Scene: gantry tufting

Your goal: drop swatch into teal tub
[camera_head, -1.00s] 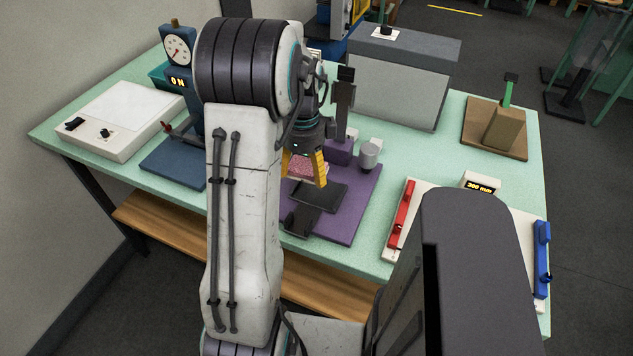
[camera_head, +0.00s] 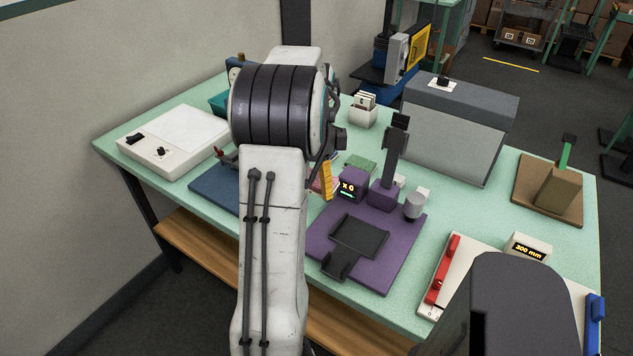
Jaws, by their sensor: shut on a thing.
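My gripper (camera_head: 322,182) is mostly hidden behind my arm; one yellow finger shows, just left of the purple device. It is shut on the pink swatch (camera_head: 313,186), of which only a small part shows beside the finger. The teal tub (camera_head: 218,104) stands at the back left of the bench, partly hidden by my arm. The gripper is to the right of the tub and apart from it.
The purple stand (camera_head: 400,262) with a black plate is right of my arm. A green flat piece (camera_head: 360,164) lies behind it. A white light box (camera_head: 175,140) is at left, a blue base (camera_head: 215,188) beside it. A grey cabinet (camera_head: 455,135) stands at back right.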

